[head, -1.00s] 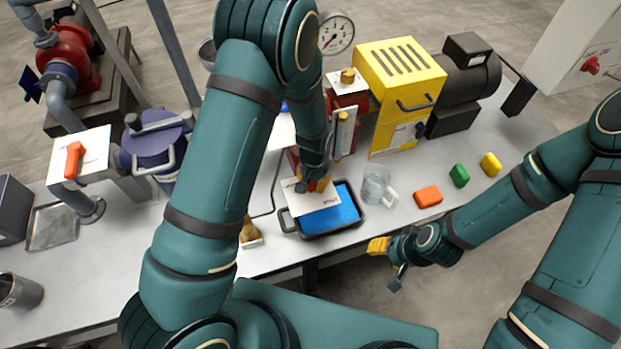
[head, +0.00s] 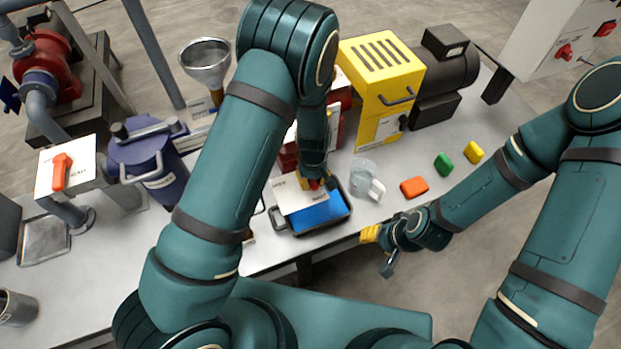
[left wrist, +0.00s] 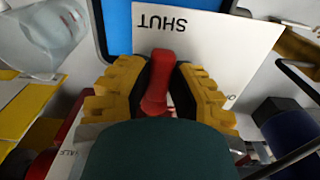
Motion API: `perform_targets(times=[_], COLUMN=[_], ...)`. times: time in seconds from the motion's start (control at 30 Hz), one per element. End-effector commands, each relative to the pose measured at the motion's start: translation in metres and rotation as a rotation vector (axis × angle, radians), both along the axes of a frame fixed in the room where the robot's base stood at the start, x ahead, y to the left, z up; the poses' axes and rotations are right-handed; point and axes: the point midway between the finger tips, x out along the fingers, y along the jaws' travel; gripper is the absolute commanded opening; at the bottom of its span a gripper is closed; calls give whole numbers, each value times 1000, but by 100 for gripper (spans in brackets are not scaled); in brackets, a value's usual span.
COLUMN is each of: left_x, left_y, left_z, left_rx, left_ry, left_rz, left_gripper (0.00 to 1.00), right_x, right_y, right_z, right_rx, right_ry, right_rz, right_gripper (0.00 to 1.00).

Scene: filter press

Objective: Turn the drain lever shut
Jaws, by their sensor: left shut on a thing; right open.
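The red drain lever (left wrist: 160,80) stands between the yellow fingers of my left gripper (left wrist: 158,92) in the left wrist view, which is shut on it. The lever's free end points toward the word SHUT on a white plate (left wrist: 215,40). The lever's pivot is hidden by my gripper. In the head view my left gripper (head: 315,181) is over the same plate (head: 290,197), above a dark tray (head: 349,208) with a blue inside. My right gripper (head: 371,234) is open and empty, off the table's front edge.
A clear jug (head: 364,178) stands right of the tray, with orange (head: 414,187), green (head: 443,164) and yellow (head: 474,152) blocks beyond. A yellow machine cover (head: 382,75) stands behind. A blue lidded pot (head: 160,175) and an orange lever (head: 61,172) are at left.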

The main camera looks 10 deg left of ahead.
Motion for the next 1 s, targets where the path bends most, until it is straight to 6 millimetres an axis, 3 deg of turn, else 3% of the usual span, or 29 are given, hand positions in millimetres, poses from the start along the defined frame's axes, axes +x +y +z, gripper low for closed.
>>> perform_targets(times=[0.7, 0.73, 0.8, 1.0], left_x=[0, 0, 0, 1], left_y=[-3, -3, -3, -2], left_z=[-1, -1, -1, -1], left_rx=[0, 0, 0, 0], left_ry=[4, 4, 4, 1], left_rz=[70, 70, 69, 69], left_gripper=[0, 34, 53, 53], right_x=[1, 1, 1, 1], right_y=[0, 0, 0, 0], right_z=[2, 2, 2, 2], right_rx=[0, 0, 0, 0], right_ry=[-2, -2, -2, -2], right_rz=[-2, -2, -2, -2], right_gripper=[47, 47, 47, 47])
